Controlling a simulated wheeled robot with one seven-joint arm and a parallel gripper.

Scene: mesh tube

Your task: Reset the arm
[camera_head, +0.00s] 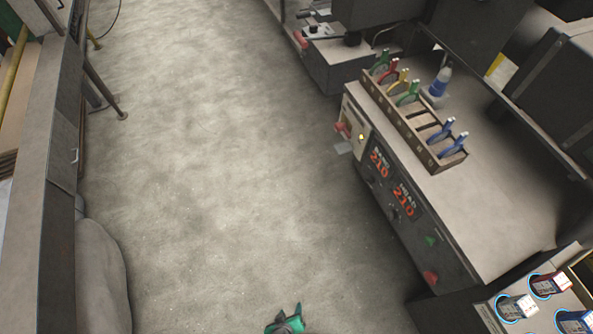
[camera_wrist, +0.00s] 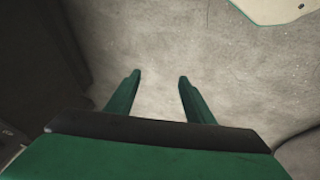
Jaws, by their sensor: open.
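My gripper (camera_wrist: 159,82) shows in the wrist view as two green fingers set well apart. Nothing is between them, only the grey floor (camera_wrist: 155,50) beyond. In the head view a small green part of my gripper (camera_head: 288,318) shows at the bottom edge, over the bare floor (camera_head: 220,170). It is away from the machine on the right. The rest of my arm is hidden below the frame.
A machine (camera_head: 415,215) with red displays stands on the right. A wooden rack (camera_head: 408,125) with coloured-handled tools and a blue and white bottle (camera_head: 438,85) are on top. A grey cabinet (camera_head: 55,200) lines the left. The middle floor is clear.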

